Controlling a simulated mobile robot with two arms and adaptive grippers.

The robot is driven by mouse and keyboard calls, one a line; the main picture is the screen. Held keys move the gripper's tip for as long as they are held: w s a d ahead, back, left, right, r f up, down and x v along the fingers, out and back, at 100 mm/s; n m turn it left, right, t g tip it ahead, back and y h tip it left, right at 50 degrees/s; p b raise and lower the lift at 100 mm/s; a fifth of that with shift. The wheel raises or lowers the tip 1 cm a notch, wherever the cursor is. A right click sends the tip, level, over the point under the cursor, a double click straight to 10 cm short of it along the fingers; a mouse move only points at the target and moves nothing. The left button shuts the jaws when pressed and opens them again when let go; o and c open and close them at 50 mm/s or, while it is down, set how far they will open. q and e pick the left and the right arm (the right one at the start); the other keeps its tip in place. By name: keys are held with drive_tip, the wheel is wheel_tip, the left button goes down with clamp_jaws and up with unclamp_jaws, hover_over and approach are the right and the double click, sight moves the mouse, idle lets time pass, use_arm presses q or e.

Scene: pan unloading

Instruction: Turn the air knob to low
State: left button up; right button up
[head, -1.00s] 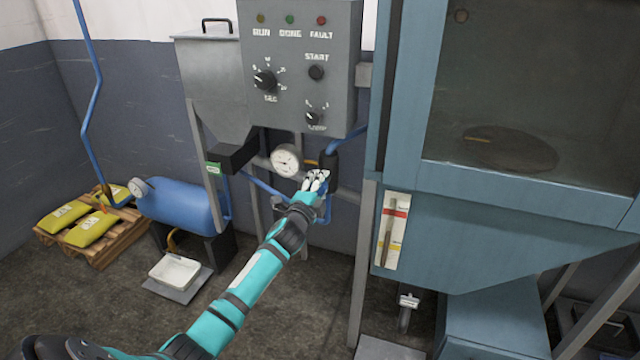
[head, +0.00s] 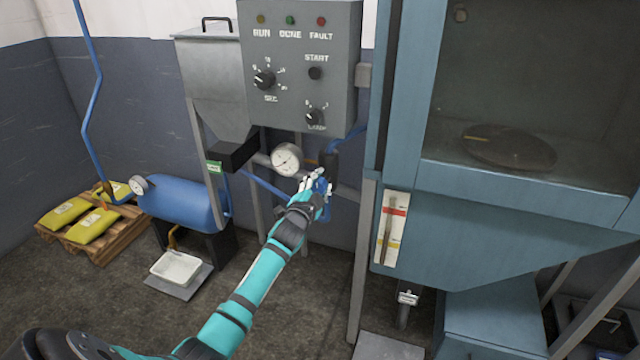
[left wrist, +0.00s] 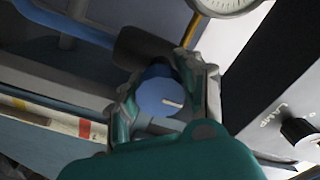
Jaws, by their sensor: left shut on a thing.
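The air knob (left wrist: 158,97) is a round blue knob with a white pointer line. In the left wrist view it sits between the two fingers of my left gripper (left wrist: 166,88), one finger on each side. The pointer line points toward the right of that view. My left gripper (head: 316,181) is shut on the knob, below and right of the round pressure gauge (head: 287,160). In the head view the gripper hides most of the knob, and any scale markings around it cannot be read. My right gripper is not in view.
The grey control panel (head: 338,95) with its dials is just above my left gripper. The blue blast cabinet (head: 500,235) stands close on the right. A blue tank (head: 180,203), a white tray (head: 176,268) and a pallet with yellow bags (head: 70,212) are to the left.

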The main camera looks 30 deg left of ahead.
use_arm(q)
drive_tip(key=shift+f, duration=0.1)
drive_tip(key=o, duration=1.2)
drive_tip(key=shift+s, duration=0.15)
drive_tip(key=v, duration=1.1)
drive_tip(key=shift+s, duration=0.4)
